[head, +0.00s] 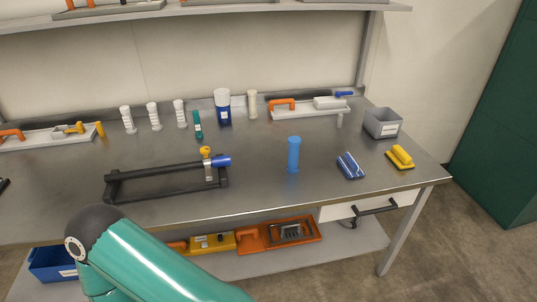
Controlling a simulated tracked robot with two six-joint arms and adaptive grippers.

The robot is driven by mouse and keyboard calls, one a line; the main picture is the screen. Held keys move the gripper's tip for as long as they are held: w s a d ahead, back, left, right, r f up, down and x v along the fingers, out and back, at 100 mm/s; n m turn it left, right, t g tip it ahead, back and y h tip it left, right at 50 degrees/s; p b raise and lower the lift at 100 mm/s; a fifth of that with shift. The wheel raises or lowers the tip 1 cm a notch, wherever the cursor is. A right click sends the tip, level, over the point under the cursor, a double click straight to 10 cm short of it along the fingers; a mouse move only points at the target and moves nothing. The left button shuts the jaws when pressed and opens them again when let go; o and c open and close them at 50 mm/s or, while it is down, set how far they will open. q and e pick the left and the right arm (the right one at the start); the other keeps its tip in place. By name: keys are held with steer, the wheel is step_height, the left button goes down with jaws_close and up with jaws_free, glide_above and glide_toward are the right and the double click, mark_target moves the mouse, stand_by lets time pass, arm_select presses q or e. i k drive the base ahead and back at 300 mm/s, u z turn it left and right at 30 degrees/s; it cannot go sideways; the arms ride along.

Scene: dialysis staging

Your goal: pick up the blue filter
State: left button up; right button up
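A blue cylinder (294,154), which looks like the blue filter, stands upright on the metal bench right of centre, with clear surface around it. Neither gripper shows in the head view. Only a teal arm link of mine with a dark rounded joint shows at the lower left, in front of the bench. Nothing visible touches the blue cylinder.
A dark frame (150,190) with a blue-and-yellow fitting (221,160) lies left of the cylinder. A blue block (351,166), a yellow-handled item (400,157) and a grey bin (382,123) sit right. White and teal bottles line the back. A shelf (215,12) hangs above.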

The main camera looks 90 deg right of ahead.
mark_target(294, 142)
steer(key=z, duration=0.05)
steer(key=k, duration=1.8)
steer(key=z, duration=1.3)
steer(key=i, duration=1)
steer(key=z, duration=0.15)
